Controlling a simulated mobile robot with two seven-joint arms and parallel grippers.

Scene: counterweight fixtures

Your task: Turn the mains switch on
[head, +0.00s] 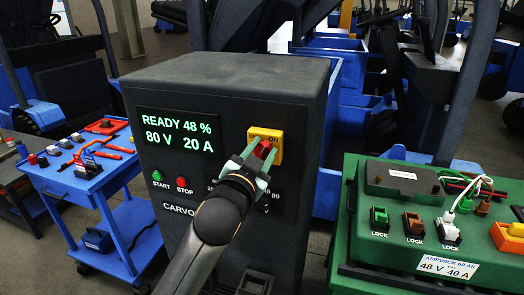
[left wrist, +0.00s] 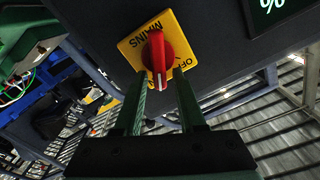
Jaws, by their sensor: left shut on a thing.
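The mains switch is a red rotary knob (head: 263,150) on a yellow plate (head: 277,134) at the right of the charger cabinet's front. In the head view the plate reads ON at its top. In the left wrist view the red knob (left wrist: 156,52) shows a white pointer mark, and the yellow plate (left wrist: 133,47) reads MAINS and OFF. My left gripper (head: 257,160) is at the knob, one finger on each side, shut on it. The fingers also show in the left wrist view (left wrist: 161,85). The knob's exact setting is hard to tell. My right gripper is not in view.
The grey cabinet (head: 230,75) has a lit display (head: 179,132) reading READY 48 %, 80 V 20 A, with green START and red STOP buttons below. A blue trolley (head: 70,172) with parts stands left. A green battery case (head: 360,250) with connectors and cables stands right.

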